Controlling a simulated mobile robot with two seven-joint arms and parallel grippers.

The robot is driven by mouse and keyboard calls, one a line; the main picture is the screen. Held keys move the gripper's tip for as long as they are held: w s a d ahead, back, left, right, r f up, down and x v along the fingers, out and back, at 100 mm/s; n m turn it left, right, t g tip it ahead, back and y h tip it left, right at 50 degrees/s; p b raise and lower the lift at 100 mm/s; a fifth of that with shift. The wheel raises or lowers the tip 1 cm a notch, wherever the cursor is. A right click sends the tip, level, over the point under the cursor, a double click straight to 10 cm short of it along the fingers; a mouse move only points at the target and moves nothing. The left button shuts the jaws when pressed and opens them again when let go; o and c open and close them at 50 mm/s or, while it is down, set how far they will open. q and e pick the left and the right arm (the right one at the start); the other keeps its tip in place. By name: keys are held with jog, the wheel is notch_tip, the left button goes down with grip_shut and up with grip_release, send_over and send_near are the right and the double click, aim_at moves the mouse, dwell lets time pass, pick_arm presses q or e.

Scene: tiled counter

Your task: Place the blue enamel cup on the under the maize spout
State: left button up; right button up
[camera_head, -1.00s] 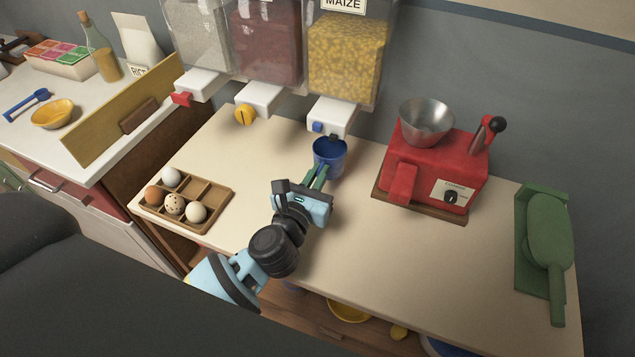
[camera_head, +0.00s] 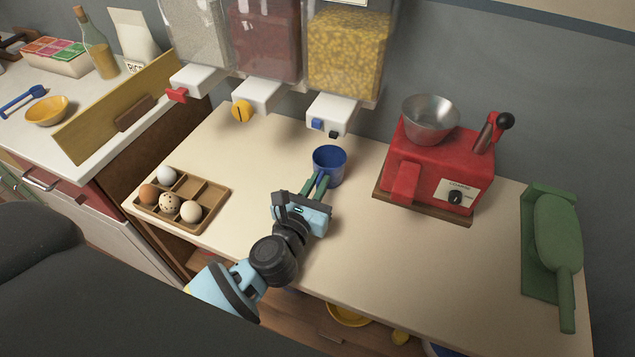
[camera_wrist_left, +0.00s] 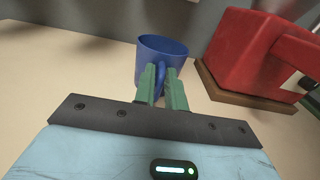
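The blue enamel cup (camera_head: 328,167) is upright over the counter, in front of and below the maize spout (camera_head: 331,115). I cannot tell whether its base touches the counter. My left gripper (camera_head: 317,184) is on the cup's near side. In the left wrist view its green fingers (camera_wrist_left: 162,85) are on both sides of the blue handle of the cup (camera_wrist_left: 160,55), shut on it. The maize spout has a blue knob and hangs under the bin of yellow maize (camera_head: 345,52). My right gripper is not in view.
A red grinder (camera_head: 440,165) with a metal bowl stands right of the cup. An egg tray (camera_head: 213,203) is at left and a green scoop-like object (camera_head: 555,240) at far right. Two other spouts (camera_head: 258,97) (camera_head: 198,80) hang to the left. The counter between tray and cup is clear.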

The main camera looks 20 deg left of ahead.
pick_arm(q)
jog(key=o, duration=0.3)
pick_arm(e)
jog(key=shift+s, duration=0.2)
pick_arm(q)
jog(key=shift+r, duration=0.1)
